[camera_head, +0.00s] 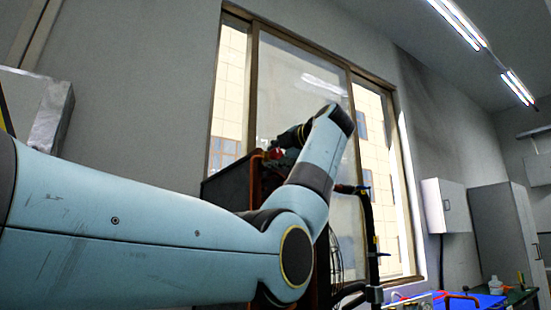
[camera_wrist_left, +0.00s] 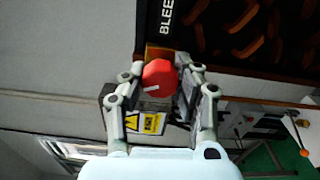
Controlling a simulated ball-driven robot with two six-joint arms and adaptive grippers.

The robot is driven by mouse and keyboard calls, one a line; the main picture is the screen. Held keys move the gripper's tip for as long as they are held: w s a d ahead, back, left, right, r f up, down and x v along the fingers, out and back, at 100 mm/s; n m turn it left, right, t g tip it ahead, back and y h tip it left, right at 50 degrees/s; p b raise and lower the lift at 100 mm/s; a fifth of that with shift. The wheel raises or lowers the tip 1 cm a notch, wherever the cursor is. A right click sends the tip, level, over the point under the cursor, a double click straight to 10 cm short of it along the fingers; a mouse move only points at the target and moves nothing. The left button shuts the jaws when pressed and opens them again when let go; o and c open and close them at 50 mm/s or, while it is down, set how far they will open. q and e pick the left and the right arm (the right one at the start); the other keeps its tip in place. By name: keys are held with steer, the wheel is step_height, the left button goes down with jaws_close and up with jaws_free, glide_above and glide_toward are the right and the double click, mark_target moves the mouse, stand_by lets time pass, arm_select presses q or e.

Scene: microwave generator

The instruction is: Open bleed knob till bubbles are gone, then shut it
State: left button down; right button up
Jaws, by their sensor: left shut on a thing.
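The bleed knob (camera_wrist_left: 159,78) is red with a white line mark and sits beside a dark panel lettered "BLEE" in the left wrist view. My left gripper (camera_wrist_left: 160,80) has its two fingers on either side of the knob and is shut on it. In the head view, a small red spot (camera_head: 275,153) shows at the left gripper (camera_head: 280,150), which is small and partly hidden by my arm at the top of the dark machine (camera_head: 228,186). My right gripper is in neither view. No bubbles can be made out.
The left wrist view shows a yellow warning label (camera_wrist_left: 147,124) and a dark grille with orange pattern (camera_wrist_left: 245,30). A window (camera_head: 300,80) stands behind the machine. A black pipe with fittings (camera_head: 369,235) rises to its right. A blue-topped bench (camera_head: 470,299) is at lower right.

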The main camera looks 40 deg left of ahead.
arm_select(q)
steer(key=shift+f+n, duration=0.2)
steer(key=shift+n, duration=0.5)
steer(key=c, duration=0.9)
jaws_free()
steer(key=shift+r, duration=0.1)
steer(key=shift+c, duration=0.2)
steer(key=v, duration=1.2)
